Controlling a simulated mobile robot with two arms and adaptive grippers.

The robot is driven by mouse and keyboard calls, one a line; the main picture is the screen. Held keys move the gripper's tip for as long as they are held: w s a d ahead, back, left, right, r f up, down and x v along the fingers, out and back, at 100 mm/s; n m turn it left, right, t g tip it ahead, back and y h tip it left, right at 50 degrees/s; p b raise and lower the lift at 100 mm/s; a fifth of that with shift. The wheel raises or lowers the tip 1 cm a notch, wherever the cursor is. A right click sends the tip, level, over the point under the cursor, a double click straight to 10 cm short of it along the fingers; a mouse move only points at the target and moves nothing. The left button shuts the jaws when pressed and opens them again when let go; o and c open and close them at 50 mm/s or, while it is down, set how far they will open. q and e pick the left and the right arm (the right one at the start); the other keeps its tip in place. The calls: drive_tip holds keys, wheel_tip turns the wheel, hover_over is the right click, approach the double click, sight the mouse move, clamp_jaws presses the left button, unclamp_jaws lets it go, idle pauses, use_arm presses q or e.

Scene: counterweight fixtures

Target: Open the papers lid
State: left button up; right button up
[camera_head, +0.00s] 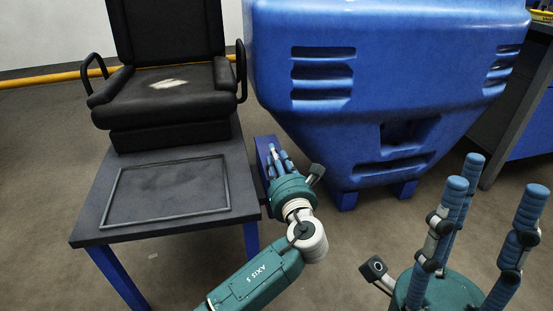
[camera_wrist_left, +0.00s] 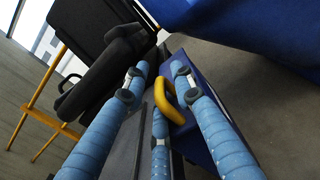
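A yellow handle (camera_wrist_left: 168,101) on a blue surface (camera_wrist_left: 190,130) shows in the left wrist view; no label is readable, so I cannot tell whether this is the papers lid. My left gripper (camera_head: 275,156) is at the handle, beside the table's right edge, over a narrow blue part (camera_head: 263,150). Its three fingers (camera_wrist_left: 159,85) are spread around the handle, with a gap visible; firm contact cannot be made out. In the head view the gripper hides the handle. My right gripper (camera_head: 492,190) is open and empty at the lower right, its fingers pointing up.
A large blue bin (camera_head: 380,60) with slots stands just right of my left gripper. A dark table (camera_head: 90,222) holds a black seat-like object (camera_head: 165,95) and a flat rectangular frame (camera_head: 226,183). A workbench (camera_head: 515,110) stands at the far right. Floor between is clear.

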use_arm(q)
clamp_jaws()
